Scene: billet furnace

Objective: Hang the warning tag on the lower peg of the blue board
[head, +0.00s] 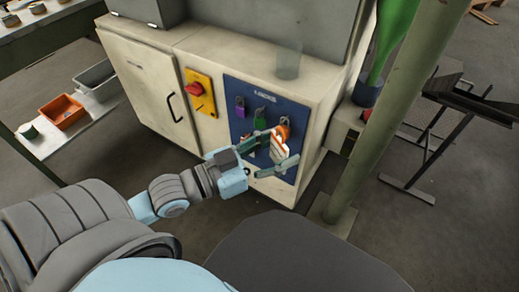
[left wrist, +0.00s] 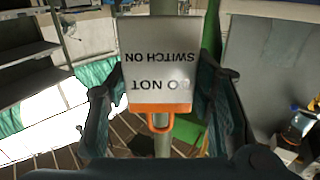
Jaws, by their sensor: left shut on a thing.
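The blue board (head: 233,91), headed LOCKS, is on the front of the pale cabinet. It carries a purple padlock (head: 240,106), a green padlock (head: 259,117) and an orange padlock (head: 284,129). My left gripper (head: 286,152) is in front of the board's lower right part, shut on the white and orange warning tag (head: 279,147). In the left wrist view the tag (left wrist: 158,50) sits between the fingers, its DO NOT SWITCH ON text upside down and its orange loop (left wrist: 160,122) towards the gripper. The lower peg cannot be made out behind my gripper. My right gripper is out of view.
A red switch on a yellow plate (head: 201,92) is left of the board. A green post (head: 385,110) rises close to the right. An orange bin (head: 62,112) is on a low shelf at left.

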